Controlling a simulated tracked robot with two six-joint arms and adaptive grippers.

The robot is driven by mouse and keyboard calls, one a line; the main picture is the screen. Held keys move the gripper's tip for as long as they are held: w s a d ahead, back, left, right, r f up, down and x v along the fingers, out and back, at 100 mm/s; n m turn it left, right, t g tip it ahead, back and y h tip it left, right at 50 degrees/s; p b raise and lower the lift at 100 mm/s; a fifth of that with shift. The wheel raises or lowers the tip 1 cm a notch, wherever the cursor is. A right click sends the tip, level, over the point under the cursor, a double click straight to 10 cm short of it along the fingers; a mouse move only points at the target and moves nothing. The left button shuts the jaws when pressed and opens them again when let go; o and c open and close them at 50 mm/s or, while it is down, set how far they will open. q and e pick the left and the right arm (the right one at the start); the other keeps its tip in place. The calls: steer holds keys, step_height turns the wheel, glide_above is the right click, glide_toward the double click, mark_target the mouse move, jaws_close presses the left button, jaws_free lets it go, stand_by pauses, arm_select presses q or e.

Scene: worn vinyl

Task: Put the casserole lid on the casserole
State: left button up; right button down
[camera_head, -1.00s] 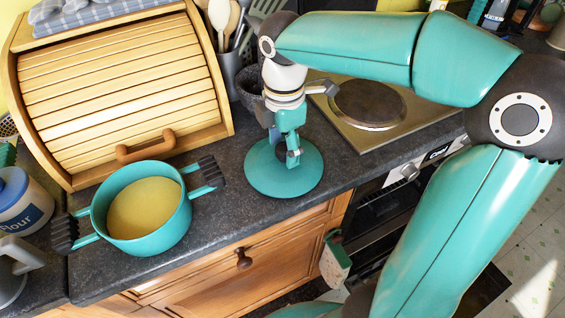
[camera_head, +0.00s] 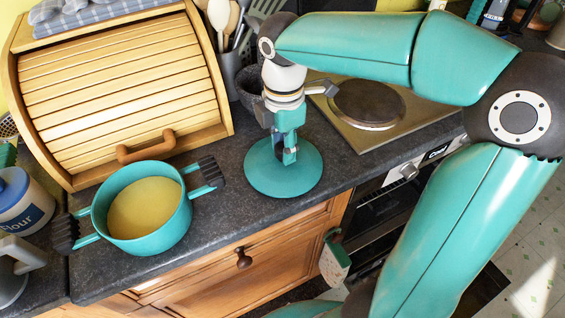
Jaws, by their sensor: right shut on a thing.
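The teal casserole (camera_head: 166,238) stands open on the dark worktop at the left, with a yellowish inside and black-ended handles on both sides. The round teal casserole lid (camera_head: 265,178) is to its right, at or just above the worktop; I cannot tell whether it touches. My right gripper (camera_head: 286,155) is above the lid and shut on it near the middle; its fingers hide the lid's knob. My left gripper is not in view.
A wooden roll-top bread bin (camera_head: 120,85) stands behind the casserole. A flour jar (camera_head: 22,205) is at the left edge. The worktop between casserole and lid is clear.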

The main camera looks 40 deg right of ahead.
mark_target(283, 147)
steer(key=shift+r+p, duration=0.45)
stand_by(0.6)
steer(key=shift+r+p, duration=1.6)
steer(key=shift+r, duration=0.1)
steer(key=shift+r, duration=0.15)
step_height(283, 147, up, 8)
steer(key=p, duration=0.7)
steer(key=w+a+f+p, duration=0.1)
steer(key=w+a, duration=0.1)
steer(key=a, duration=0.7)
steer(key=w+a+f+p, duration=0.1)
steer(key=w+a+p, duration=0.1)
steer(key=a, duration=0.6)
steer(key=w+a+f+p, duration=0.1)
steer(key=w+a, duration=0.3)
steer(key=a, duration=0.5)
steer(key=shift+w+a+f+p, duration=0.25)
steer(key=shift+a+f+p, duration=0.1)
steer(key=shift+p, duration=0.2)
stand_by(0.8)
